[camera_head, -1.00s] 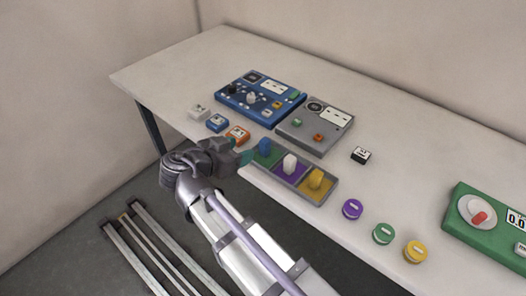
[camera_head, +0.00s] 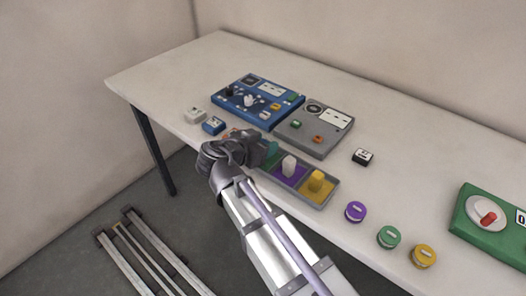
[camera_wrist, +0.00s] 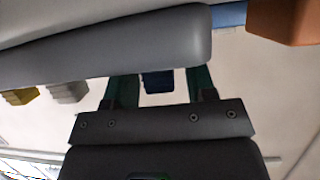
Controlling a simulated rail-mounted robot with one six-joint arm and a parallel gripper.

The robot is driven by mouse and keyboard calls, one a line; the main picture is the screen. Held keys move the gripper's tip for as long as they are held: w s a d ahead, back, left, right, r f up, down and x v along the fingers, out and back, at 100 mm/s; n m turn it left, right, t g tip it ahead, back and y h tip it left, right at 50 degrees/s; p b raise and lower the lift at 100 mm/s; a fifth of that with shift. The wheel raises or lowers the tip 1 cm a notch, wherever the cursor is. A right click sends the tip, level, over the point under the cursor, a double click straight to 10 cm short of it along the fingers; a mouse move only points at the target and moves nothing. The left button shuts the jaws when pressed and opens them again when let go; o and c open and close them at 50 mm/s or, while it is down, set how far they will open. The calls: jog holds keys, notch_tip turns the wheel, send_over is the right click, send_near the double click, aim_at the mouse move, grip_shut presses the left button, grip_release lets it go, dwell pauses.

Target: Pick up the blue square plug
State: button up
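A dark blue plug (camera_wrist: 157,82) shows between the fingers of my gripper (camera_wrist: 160,88) in the wrist view. Gaps are visible on both sides of it, so my gripper is open and not closed on it. In the head view my gripper (camera_head: 266,151) is low over the left end of the grey tray (camera_head: 331,197) and hides this plug.
The tray also holds a white plug (camera_head: 289,165) and a yellow plug (camera_head: 317,181). An orange block (camera_wrist: 285,22) is close by. A white block (camera_head: 195,115), blue panel (camera_head: 256,100) and grey panel (camera_head: 314,130) are behind. Round pieces lie to the right.

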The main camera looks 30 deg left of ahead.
jog(key=c, duration=0.9)
notch_tip(320, 180, up, 10)
jog(key=p, duration=1)
jog(key=shift+r, duration=0.2)
jog(key=shift+f, duration=0.1)
